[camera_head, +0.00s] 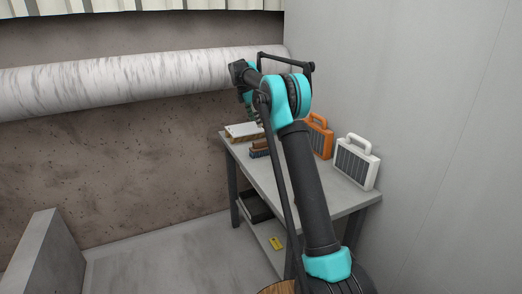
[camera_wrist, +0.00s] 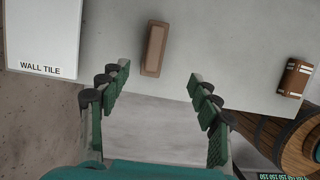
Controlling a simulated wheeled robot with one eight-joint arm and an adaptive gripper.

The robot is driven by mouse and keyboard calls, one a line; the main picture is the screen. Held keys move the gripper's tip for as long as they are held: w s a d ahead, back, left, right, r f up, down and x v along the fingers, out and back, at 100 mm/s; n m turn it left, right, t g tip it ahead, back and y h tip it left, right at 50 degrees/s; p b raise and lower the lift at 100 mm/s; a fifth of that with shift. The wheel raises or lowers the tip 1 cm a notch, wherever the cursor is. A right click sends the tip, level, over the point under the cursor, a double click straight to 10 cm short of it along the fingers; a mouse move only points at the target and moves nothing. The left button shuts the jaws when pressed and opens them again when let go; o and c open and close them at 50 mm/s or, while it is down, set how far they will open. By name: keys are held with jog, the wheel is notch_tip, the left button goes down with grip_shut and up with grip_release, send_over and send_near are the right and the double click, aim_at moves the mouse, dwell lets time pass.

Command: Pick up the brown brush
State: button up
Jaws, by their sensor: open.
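The brown brush (camera_wrist: 155,48) shows in the wrist view as a long brown block, lying on the grey table top near its edge. In the head view it appears as a small brown block with a dark blue underside (camera_head: 260,153), just right of a white tile box, partly behind my arm. My gripper (camera_wrist: 158,78) is open and empty, its green-padded fingers spread wide. The brush lies between and beyond the fingertips in the wrist view, not touching them. In the head view my gripper is mostly hidden by my arm over the table.
The "WALL TILE" box (camera_wrist: 42,35) lies left of the brush. A brown and white object (camera_wrist: 295,77) lies at the right, near a wooden barrel (camera_wrist: 292,138). An orange case (camera_head: 319,137) and a white case (camera_head: 356,162) stand along the wall side of the table (camera_head: 340,196).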

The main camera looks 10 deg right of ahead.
aim_at(263, 147)
jog(key=x, duration=1.2)
jog(key=shift+w, duration=0.1)
jog(key=shift+w+a+x, duration=0.1)
jog(key=shift+x, duration=1.3)
jog(key=shift+w+a+x, duration=0.1)
jog(key=shift+w+x, duration=0.05)
jog(key=shift+x, duration=1.2)
jog(key=c, duration=1.3)
jog(key=shift+r, duration=0.1)
notch_tip(263, 147, up, 20)
